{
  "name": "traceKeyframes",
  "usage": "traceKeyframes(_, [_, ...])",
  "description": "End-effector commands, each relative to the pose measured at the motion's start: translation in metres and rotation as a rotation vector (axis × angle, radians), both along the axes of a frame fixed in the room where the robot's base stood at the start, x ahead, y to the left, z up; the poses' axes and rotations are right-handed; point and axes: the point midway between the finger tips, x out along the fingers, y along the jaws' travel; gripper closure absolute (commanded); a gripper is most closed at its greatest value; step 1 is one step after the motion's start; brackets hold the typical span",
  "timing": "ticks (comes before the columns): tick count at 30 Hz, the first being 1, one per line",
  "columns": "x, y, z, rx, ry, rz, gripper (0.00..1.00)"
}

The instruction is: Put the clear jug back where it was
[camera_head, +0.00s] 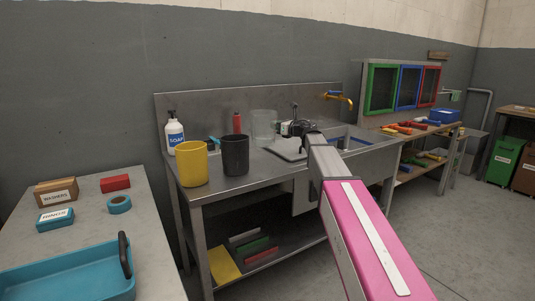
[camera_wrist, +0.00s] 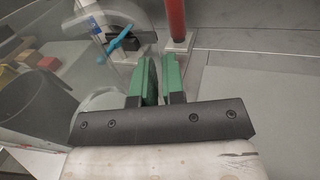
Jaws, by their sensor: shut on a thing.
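The clear jug (camera_head: 263,125) is see-through and stands upright at the back of the steel sink counter, behind the black jug (camera_head: 235,155). My gripper (camera_head: 286,128) is at its right side. In the wrist view the clear jug (camera_wrist: 62,52) fills the left part, and my gripper's green fingers (camera_wrist: 154,78) are shut on what looks like its handle. Whether the jug's base touches the counter is hard to tell. The yellow jug (camera_head: 191,163) stands to the left of the black jug.
A soap bottle (camera_head: 174,132) stands at the counter's left end. A red cylinder (camera_head: 237,122) stands close to the clear jug; it also shows in the wrist view (camera_wrist: 175,22).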

Motion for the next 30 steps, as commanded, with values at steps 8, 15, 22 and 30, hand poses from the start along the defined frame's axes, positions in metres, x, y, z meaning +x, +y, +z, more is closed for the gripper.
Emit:
traceKeyframes(8, [0.0, 0.0, -0.044, 0.003, 0.002, 0.0, 1.0])
traceKeyframes(15, [0.0, 0.0, -0.062, 0.002, 0.001, 0.0, 1.0])
traceKeyframes(22, [0.0, 0.0, -0.088, 0.002, 0.001, 0.0, 1.0])
traceKeyframes(30, [0.0, 0.0, -0.088, 0.001, 0.0, 0.0, 1.0])
